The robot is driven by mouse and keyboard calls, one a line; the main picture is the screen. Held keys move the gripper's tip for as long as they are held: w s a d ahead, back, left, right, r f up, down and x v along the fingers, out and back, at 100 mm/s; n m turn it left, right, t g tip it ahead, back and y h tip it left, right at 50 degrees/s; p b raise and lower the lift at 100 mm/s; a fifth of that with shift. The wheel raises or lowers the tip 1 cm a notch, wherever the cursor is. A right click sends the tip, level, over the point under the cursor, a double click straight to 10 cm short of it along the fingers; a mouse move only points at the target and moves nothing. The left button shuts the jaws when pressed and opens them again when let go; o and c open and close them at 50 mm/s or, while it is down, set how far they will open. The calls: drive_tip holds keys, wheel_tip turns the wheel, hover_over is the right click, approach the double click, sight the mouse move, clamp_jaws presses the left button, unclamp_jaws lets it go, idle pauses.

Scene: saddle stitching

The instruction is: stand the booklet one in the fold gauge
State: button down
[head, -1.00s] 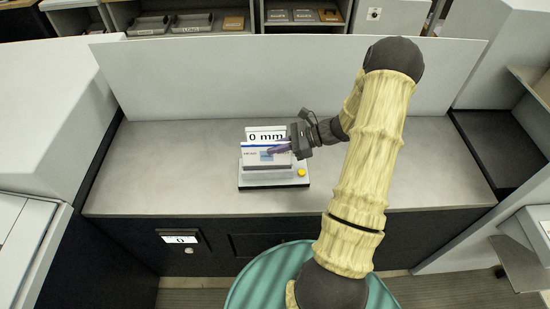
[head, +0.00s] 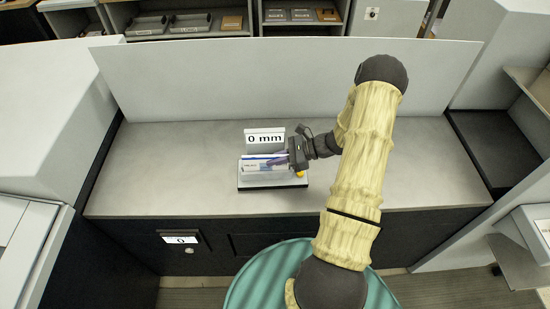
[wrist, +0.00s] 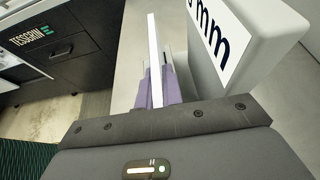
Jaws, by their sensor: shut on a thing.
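The booklet (head: 256,166) is a thin white and blue upright piece, seen front-on in the head view. In the wrist view it is a narrow white edge (wrist: 153,45) between purple fingers. My gripper (head: 284,159) comes from the right and is shut on its right part; the fingers also show in the wrist view (wrist: 157,88). The fold gauge (head: 260,184) is a light holder on a dark base, with a "0 mm" display (head: 265,138) standing behind. The booklet is upright, low at the gauge's slot. I cannot tell whether it touches the slot bottom.
The gauge stands on a grey worktop (head: 170,170) with free room to its left and right. A pale upright panel (head: 220,80) closes the back. A yellow button (head: 300,174) is partly covered by my gripper.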

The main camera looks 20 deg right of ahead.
drive_tip(key=shift+f, duration=0.1)
drive_tip(key=shift+f, duration=0.1)
drive_tip(key=c, duration=1.5)
unclamp_jaws()
drive_tip(key=shift+c, duration=0.2)
drive_tip(key=shift+r, duration=0.25)
drive_tip(key=shift+s+d, duration=0.1)
drive_tip(key=shift+d, duration=0.35)
drive_tip(key=b+v, duration=0.4)
drive_tip(key=v, duration=0.7)
